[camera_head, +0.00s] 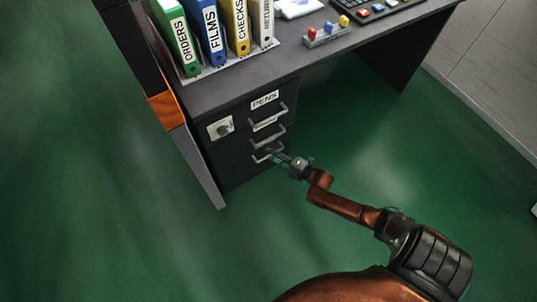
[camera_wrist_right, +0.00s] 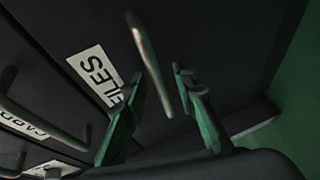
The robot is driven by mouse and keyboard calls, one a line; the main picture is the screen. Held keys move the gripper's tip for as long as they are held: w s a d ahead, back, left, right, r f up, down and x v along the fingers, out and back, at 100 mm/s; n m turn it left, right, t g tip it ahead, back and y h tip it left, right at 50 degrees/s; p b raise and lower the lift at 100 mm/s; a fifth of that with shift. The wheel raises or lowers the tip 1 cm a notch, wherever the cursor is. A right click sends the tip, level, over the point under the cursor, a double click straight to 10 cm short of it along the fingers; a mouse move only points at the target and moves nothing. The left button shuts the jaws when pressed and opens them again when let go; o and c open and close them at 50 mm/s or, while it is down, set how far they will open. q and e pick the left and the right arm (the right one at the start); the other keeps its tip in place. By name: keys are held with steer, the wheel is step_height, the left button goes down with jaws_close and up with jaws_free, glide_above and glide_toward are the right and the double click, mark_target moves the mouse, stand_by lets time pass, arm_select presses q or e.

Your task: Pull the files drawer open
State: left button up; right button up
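The files drawer (camera_wrist_right: 210,35) is the dark lowest drawer of the desk pedestal, with a white FILES label (camera_wrist_right: 97,76) partly hidden by a finger in the right wrist view. Its metal bar handle (camera_wrist_right: 148,58) runs between the two fingers of my right gripper (camera_wrist_right: 161,82). The fingers are apart, one on each side of the bar, with visible gaps. In the head view my right gripper (camera_head: 273,156) is at the lowest handle (camera_head: 262,157), and the drawer front looks flush with the pedestal. My left gripper is not in view.
Above are the PENS drawer (camera_head: 265,99) and a middle drawer handle (camera_head: 268,136). A lock plate (camera_head: 220,128) is on the pedestal. The green floor (camera_head: 330,150) before the drawers is clear.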

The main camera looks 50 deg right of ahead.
steer(key=shift+w, duration=0.25)
steer(key=shift+c, duration=0.6)
jaws_close()
